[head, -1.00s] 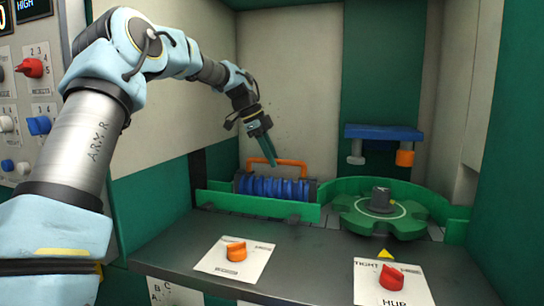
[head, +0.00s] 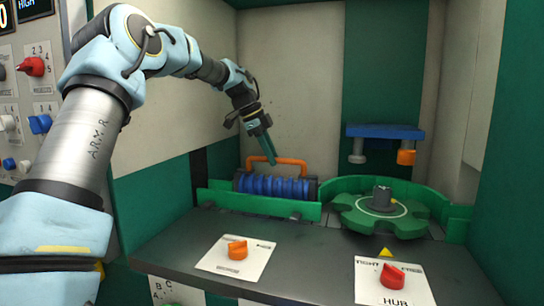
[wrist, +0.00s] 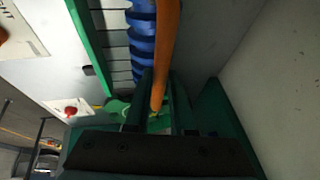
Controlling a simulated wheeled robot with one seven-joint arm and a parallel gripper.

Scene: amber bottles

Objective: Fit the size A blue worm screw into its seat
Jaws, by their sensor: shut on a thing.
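The blue worm screw (head: 272,187) lies on its side, with dark ends and an orange handle (head: 290,161) arched over it. It is behind a low green wall, left of the green toothed wheel (head: 372,217). My gripper (head: 270,156) comes down from above and is shut on the handle. In the wrist view my fingers (wrist: 160,105) are on either side of the orange bar (wrist: 164,50), with the blue threads (wrist: 141,40) beside it. The wall hides the worm's underside, so I cannot tell whether it touches its seat.
The low green wall (head: 258,206) runs in front of the worm. A blue bracket (head: 384,132) with orange and grey knobs hangs above the wheel. Orange (head: 237,250) and red (head: 391,276) knobs sit on the dark front ledge. A pale wall stands close behind.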

